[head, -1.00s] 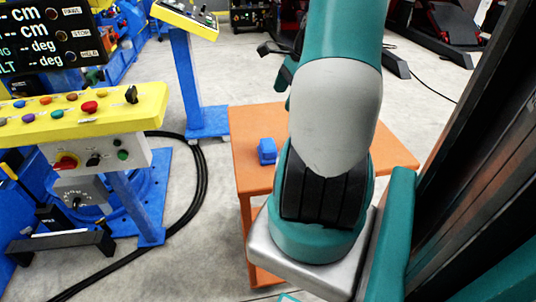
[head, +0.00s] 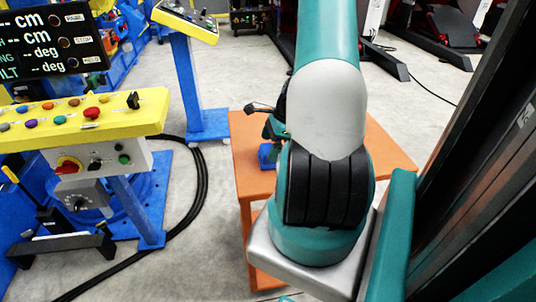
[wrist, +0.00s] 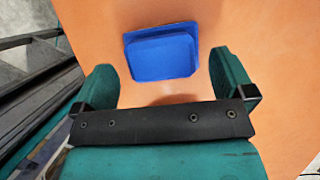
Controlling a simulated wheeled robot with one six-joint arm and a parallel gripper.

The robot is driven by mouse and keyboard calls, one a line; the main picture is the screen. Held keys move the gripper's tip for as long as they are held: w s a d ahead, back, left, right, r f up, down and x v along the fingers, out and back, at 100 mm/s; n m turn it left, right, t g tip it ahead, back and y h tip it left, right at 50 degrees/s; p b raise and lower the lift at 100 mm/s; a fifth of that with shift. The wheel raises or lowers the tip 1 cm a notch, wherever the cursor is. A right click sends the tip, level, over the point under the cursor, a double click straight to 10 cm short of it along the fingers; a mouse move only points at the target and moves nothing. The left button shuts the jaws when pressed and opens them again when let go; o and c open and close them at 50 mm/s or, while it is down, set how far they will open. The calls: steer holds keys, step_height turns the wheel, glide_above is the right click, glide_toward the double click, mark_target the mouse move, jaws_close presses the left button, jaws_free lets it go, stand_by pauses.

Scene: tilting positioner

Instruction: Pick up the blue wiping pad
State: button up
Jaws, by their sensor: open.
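The blue wiping pad (wrist: 161,56) lies on the orange table, seen in the wrist view just beyond and between my fingers. It has a flat base with a thicker block on top. My gripper (wrist: 165,78) is open and empty, with one teal finger on each side and the pad ahead of the gap. In the head view the pad (head: 267,154) shows near the table's left side, partly hidden by my gripper and wrist, which are above it. The gap in height between fingers and pad is hard to judge.
The orange table (head: 246,178) is otherwise bare where visible; my arm hides much of it. A yellow control panel (head: 130,112) on a blue post stands to the left, and another panel (head: 186,18) stands behind. A black cable (head: 203,190) lies on the floor.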

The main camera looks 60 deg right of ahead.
mark_target(268, 148)
steer(key=shift+x, duration=1.4)
steer(key=c, duration=0.9)
steer(key=shift+c, duration=0.2)
steer(key=shift+r, duration=0.15)
step_height(268, 148, up, 20)
